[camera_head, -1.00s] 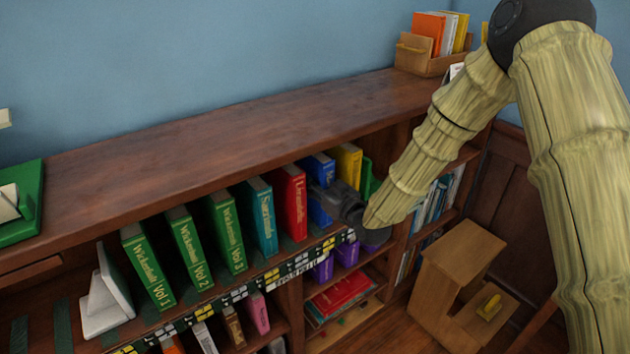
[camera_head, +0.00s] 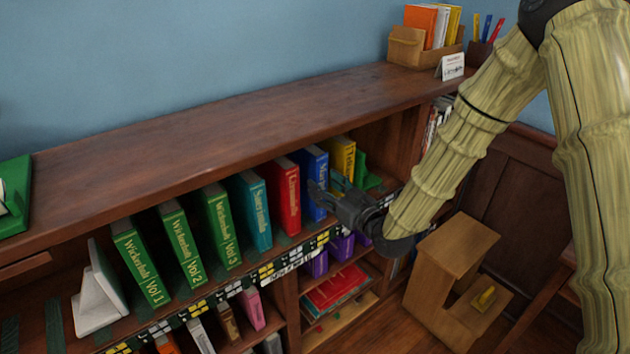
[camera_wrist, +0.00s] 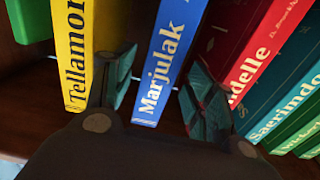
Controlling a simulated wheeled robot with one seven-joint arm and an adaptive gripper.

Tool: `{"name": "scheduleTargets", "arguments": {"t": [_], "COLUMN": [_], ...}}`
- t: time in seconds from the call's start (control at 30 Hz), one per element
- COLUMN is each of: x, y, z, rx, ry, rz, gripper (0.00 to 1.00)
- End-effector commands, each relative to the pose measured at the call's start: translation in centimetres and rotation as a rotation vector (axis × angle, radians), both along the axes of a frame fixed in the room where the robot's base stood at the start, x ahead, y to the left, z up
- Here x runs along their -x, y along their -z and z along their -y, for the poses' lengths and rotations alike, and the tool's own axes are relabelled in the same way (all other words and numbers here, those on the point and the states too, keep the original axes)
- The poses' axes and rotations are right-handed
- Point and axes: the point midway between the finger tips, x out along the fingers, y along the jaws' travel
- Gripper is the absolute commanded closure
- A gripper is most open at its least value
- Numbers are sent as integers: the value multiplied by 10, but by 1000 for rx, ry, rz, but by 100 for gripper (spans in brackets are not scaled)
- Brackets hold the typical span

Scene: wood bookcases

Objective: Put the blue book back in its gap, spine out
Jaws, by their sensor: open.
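The blue book (camera_head: 313,180) stands upright on the upper shelf between the red book (camera_head: 284,197) and the yellow book (camera_head: 341,157). Its spine faces out, and in the wrist view the blue book (camera_wrist: 165,60) reads "Marjulak". My gripper (camera_head: 330,195) is open just in front of the row. In the wrist view my gripper (camera_wrist: 160,95) has one finger on each side of the blue spine, with visible room between the fingers and the book.
Teal and green books (camera_head: 218,225) stand to the left, then a white bookend (camera_head: 98,290). A green bookend (camera_head: 366,175) stands right of the yellow book. A wooden step stool (camera_head: 455,260) is on the floor at right. The bookcase top (camera_head: 220,125) is largely clear.

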Motion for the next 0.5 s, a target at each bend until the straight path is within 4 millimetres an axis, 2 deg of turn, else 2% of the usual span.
{"name": "scheduleTargets", "arguments": {"t": [0.2, 0.5], "x": [25, 36], "y": [1, 0], "z": [19, 26], "rx": [-1, -1], "ry": [1, 0], "rz": [-1, -1], "gripper": [45, 45]}}
